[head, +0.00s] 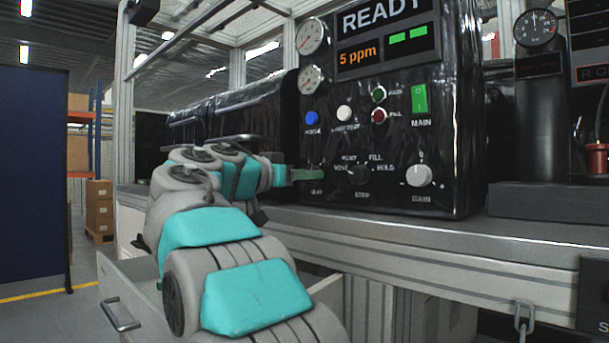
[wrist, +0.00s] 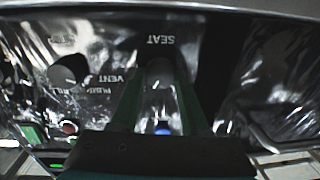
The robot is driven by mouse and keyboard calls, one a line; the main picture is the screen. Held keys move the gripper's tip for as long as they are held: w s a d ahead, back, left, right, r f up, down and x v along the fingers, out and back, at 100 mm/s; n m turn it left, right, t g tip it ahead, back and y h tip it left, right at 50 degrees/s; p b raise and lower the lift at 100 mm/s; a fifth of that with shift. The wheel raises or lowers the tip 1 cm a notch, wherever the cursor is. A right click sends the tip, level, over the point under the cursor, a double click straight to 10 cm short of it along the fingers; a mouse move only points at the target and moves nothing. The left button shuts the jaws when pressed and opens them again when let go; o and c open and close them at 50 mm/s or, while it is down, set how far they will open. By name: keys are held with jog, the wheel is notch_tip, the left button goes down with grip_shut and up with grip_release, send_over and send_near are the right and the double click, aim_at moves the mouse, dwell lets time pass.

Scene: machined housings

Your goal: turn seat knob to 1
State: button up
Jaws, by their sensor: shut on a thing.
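The seat knob shows in the wrist view (wrist: 159,72) as a greyish round shape between the two fingers, beside the upside-down label SEAT. My gripper (wrist: 159,85) is shut on it. In the head view my gripper (head: 319,174) reaches the lower left of the black control panel (head: 400,125), just above the SEAT label, and hides the knob. The knob's pointer and scale marks cannot be made out.
A black selector knob (head: 359,174) with VENT, FILL, HOLD and STEP labels sits close to the right. A white GAIN knob (head: 419,176) is farther right. Blue (head: 312,118) and white (head: 344,113) buttons are above. The bench edge (head: 420,226) runs below.

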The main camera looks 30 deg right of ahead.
grip_shut()
jog(key=shift+n+b, duration=0.5)
jog(key=shift+n, duration=0.5)
jog(key=n, duration=0.1)
jog(key=n+p, duration=0.1)
jog(key=shift+r+n+p, duration=0.3)
jog(key=shift+n, duration=0.1)
jog(key=n+p, duration=0.4)
jog(key=p, duration=0.1)
jog(key=shift+w+n+g, duration=0.1)
jog(key=shift+n+g, duration=0.2)
jog(key=shift+n, duration=0.1)
jog(key=shift+f+n+p, duration=0.15)
jog(key=shift+n+p, duration=0.85)
jog(key=shift+p, duration=0.15)
jog(key=shift+a+f, duration=0.1)
